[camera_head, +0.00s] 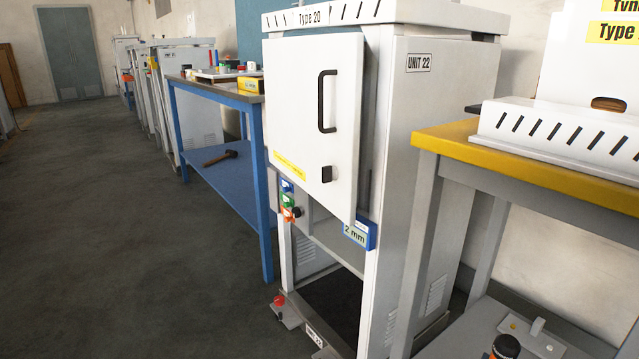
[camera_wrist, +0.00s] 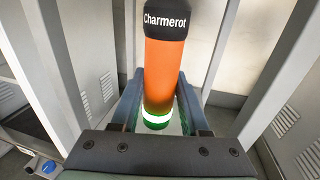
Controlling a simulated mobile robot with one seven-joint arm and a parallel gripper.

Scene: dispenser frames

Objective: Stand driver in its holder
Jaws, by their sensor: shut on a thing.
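In the wrist view, my gripper (camera_wrist: 159,98) is shut on the driver (camera_wrist: 163,70). The driver has an orange handle with a black section lettered "Charmerot" and a green end with a pale band. The black section runs out of the top of the picture, and no driver tip shows. In the head view, a black and orange round thing (camera_head: 505,346) shows at the bottom edge; I cannot tell whether it is the same driver. My gripper does not show clearly there. I cannot make out the holder for sure in either view.
A white cabinet (camera_head: 436,150) marked "UNIT 22" stands in the middle. A yellow-edged bench (camera_head: 465,150) is at right, with a pale plate (camera_head: 548,345) low beneath it. A blue bench (camera_head: 215,180) holds a hammer (camera_head: 219,157). The floor (camera_head: 110,230) at left is clear.

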